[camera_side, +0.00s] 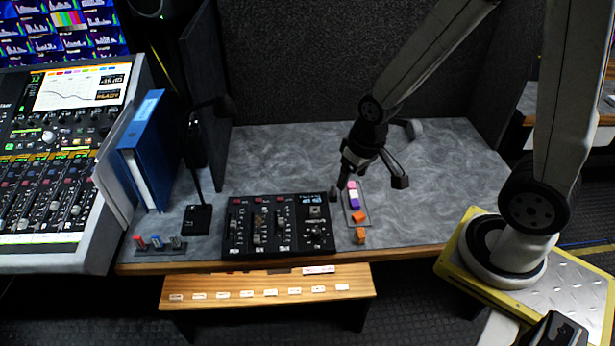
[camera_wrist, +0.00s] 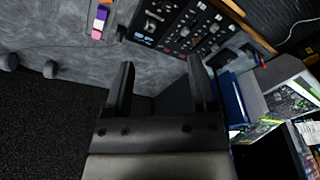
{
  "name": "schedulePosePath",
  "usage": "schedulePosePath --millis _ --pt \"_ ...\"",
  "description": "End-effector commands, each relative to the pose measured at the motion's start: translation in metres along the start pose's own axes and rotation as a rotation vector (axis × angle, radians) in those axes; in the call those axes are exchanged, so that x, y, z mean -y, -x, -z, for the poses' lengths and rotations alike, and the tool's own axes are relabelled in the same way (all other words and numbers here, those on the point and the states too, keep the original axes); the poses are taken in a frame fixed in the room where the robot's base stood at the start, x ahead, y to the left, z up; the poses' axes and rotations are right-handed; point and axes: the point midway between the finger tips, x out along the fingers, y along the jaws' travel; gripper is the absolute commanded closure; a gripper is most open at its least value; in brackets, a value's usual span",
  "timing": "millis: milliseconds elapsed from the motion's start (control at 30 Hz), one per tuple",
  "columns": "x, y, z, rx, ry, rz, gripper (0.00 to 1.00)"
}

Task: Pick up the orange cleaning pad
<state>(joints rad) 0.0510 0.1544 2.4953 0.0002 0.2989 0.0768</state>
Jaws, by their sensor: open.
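I cannot tell which one is the cleaning pad. My gripper (camera_side: 371,183) is open and empty, above the desk near the tray's far end.
A black switcher panel (camera_side: 278,226) stands left of the tray. Further left are a gooseneck microphone base (camera_side: 197,219), a blue binder (camera_side: 146,145) and a mixing console (camera_side: 62,160). The grey desk (camera_side: 450,190) is clear to the right. A dark padded wall (camera_side: 300,60) rises behind.

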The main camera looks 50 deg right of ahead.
Motion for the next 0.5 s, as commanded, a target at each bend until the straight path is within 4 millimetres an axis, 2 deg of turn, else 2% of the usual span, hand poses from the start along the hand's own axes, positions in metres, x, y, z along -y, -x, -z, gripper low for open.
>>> schedulePosePath --millis 233,500 --pt "-0.021 -0.046 0.008 0.053 -0.163 -0.018 0.26" --pt "-0.044 -0.099 0.006 0.103 -0.339 -0.038 0.26"
